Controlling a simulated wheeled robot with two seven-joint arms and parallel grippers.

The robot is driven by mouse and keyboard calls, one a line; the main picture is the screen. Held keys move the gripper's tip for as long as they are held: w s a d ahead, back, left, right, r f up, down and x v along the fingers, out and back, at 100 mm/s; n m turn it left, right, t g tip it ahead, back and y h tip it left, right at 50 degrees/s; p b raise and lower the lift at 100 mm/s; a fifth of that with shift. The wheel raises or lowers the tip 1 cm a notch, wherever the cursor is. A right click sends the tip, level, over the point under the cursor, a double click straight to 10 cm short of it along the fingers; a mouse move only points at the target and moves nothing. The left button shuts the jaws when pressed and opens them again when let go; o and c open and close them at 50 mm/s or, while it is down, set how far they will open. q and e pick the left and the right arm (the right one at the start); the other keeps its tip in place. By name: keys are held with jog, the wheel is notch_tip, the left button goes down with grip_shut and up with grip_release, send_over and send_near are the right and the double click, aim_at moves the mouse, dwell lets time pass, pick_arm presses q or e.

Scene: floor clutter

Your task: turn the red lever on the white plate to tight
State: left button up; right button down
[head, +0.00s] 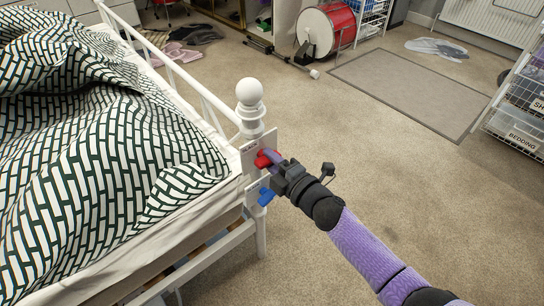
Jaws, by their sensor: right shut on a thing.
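The white plate (249,158) is fixed on the white bed post, below its round knob. The red lever (264,158) sticks out from the upper part of the plate. A blue lever (266,196) sits lower down at the same post. My right gripper (276,165) is at the plate, shut on the red lever, and its fingers cover part of it. Any markings on the plate are too small to read. My left gripper is not in view.
The bed (90,150) with a green and white patterned cover fills the left side. A grey mat (405,92) lies on the carpet. Wire drawers (515,115) stand at the right edge, and a red drum (326,28) at the back. The carpet between is mostly clear.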

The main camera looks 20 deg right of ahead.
jog(key=m+p, duration=0.1)
jog(key=m, duration=0.1)
jog(key=shift+m, duration=0.4)
jog(key=m+p, duration=0.1)
jog(key=m, duration=0.4)
jog(key=shift+p, duration=0.3)
jog(key=m, duration=0.3)
jog(key=shift+f, duration=0.1)
jog(key=m+p, duration=0.1)
jog(key=m, duration=0.2)
jog(key=shift+s+a, duration=0.1)
jog(key=shift+f+m, duration=0.1)
jog(key=shift+m, duration=0.9)
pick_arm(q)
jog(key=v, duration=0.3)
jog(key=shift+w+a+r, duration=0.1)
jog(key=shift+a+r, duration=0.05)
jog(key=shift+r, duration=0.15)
pick_arm(e)
jog(key=shift+m, duration=0.4)
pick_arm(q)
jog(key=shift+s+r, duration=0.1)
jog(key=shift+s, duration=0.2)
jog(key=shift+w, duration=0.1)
